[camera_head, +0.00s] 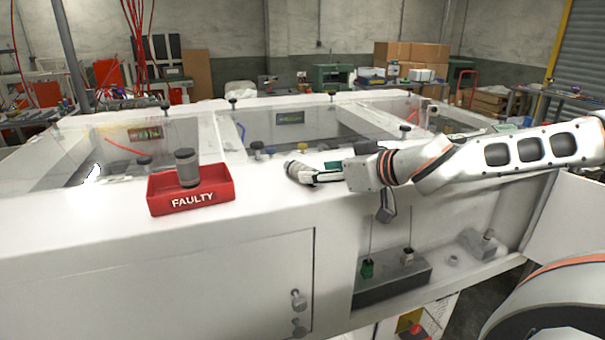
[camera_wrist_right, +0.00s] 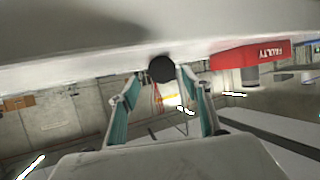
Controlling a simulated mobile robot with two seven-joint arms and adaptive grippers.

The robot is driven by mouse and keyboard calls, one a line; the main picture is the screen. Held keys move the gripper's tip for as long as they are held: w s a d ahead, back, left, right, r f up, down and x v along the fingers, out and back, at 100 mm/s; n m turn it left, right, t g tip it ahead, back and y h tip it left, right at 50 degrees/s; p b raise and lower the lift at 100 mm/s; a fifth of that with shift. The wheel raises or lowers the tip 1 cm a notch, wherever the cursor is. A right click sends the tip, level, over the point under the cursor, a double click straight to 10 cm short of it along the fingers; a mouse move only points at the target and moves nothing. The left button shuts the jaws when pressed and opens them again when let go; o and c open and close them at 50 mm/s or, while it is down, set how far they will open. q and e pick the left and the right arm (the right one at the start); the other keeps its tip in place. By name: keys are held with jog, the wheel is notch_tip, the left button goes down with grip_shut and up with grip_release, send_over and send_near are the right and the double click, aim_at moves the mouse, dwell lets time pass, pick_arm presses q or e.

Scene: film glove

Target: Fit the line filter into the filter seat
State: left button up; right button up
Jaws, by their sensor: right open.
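A small grey cylinder with a lighter band, apparently the line filter (camera_head: 294,170), lies on the white ledge at the middle of the head view. My right gripper (camera_head: 315,177) reaches it from the right. In the right wrist view the cylinder's dark round end (camera_wrist_right: 162,68) sits between the tips of my open right gripper (camera_wrist_right: 159,80); I cannot tell whether they touch it. A similar grey cylinder (camera_head: 187,168) stands upright in a red tray marked FAULTY (camera_head: 190,203). I cannot surely tell which fitting is the filter seat. My left gripper is not in view.
The red tray also shows in the right wrist view (camera_wrist_right: 250,55). Below the ledge, a recess holds a grey block (camera_head: 395,283) with green and white plugs, and a grey fitting (camera_head: 480,242). A cabinet door (camera_head: 230,285) is shut. The ledge between tray and gripper is clear.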

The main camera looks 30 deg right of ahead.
aim_at(293, 168)
jog(key=shift+a+x, duration=0.25)
jog(key=shift+x, duration=1.05)
jog(key=shift+b+x, duration=0.3)
jog(key=shift+x, duration=0.8)
jog(key=shift+r, duration=0.1)
jog(key=c, duration=1.3)
